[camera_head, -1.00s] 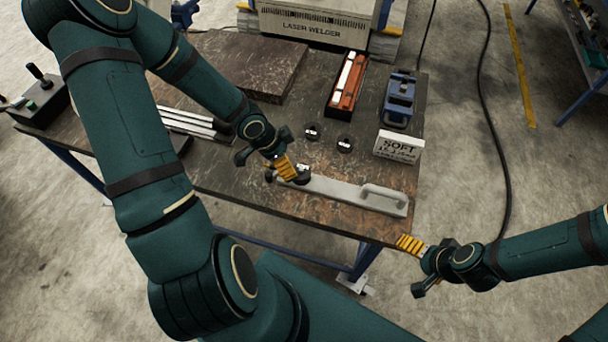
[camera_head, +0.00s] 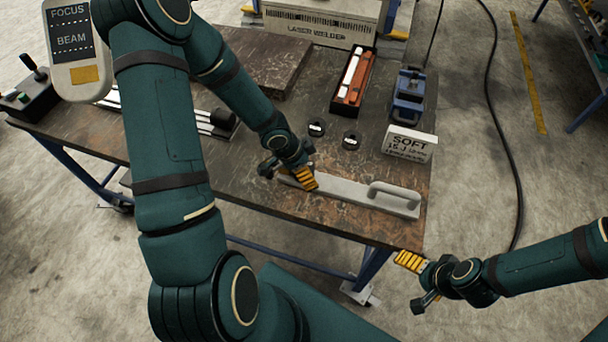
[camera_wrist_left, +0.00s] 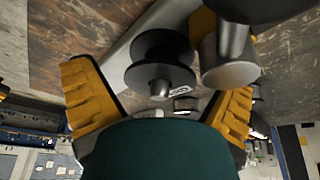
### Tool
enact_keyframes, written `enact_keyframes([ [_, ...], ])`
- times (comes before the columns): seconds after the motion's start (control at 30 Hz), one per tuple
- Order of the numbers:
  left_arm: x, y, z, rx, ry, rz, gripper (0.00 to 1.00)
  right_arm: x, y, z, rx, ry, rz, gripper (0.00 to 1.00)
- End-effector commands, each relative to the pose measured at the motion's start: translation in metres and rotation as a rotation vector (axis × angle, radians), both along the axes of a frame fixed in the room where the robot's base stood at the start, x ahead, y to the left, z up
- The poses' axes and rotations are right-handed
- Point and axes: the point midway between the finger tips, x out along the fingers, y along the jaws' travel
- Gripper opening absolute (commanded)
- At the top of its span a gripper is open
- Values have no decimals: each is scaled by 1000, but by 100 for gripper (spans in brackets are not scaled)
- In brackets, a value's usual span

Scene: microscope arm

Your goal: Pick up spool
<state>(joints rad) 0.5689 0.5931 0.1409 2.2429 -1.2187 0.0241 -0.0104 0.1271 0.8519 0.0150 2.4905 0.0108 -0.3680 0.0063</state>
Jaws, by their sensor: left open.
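A black spool with a silver hub (camera_wrist_left: 162,65) shows in the left wrist view between the two yellow fingers of my left gripper (camera_wrist_left: 160,108). The gripper is open, and I see no clear contact with the spool. In the head view my left gripper (camera_head: 305,178) is over the left end of a grey bar with a handle (camera_head: 375,198) and hides that spool. Two more small black spools with white labels, a left one (camera_head: 317,129) and a right one (camera_head: 351,141), stand behind it on the table. My right gripper (camera_head: 410,262) is at the table's front right corner, its finger gap unclear.
A black and silver cylindrical part (camera_wrist_left: 230,55) is close beside the spool in the wrist view. Behind are an orange and white tray (camera_head: 354,82), a blue clamp-like device (camera_head: 408,97) and a SOFT sign (camera_head: 408,146). A FOCUS/BEAM panel (camera_head: 74,50) is at upper left.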

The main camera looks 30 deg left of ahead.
Motion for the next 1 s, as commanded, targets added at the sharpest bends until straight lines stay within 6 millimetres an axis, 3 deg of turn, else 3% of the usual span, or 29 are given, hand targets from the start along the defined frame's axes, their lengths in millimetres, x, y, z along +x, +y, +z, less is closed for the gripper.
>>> enact_keyframes([
  [0.33,2,-2,-5,0,0,0,97,-2,0,-4,1,4,4,98],
  [0.37,2,-2,-5,0,0,0,91,-2,0,-4,1,3,3,98],
  [0.57,2,-2,-5,0,0,0,21,-2,0,-4,1,3,3,98],
  [0.6,2,-2,-5,0,0,0,18,-2,0,-4,1,3,3,98],
  [1.0,2,-1,3,0,-1,1,18,0,0,3,1,-1,1,98],
])
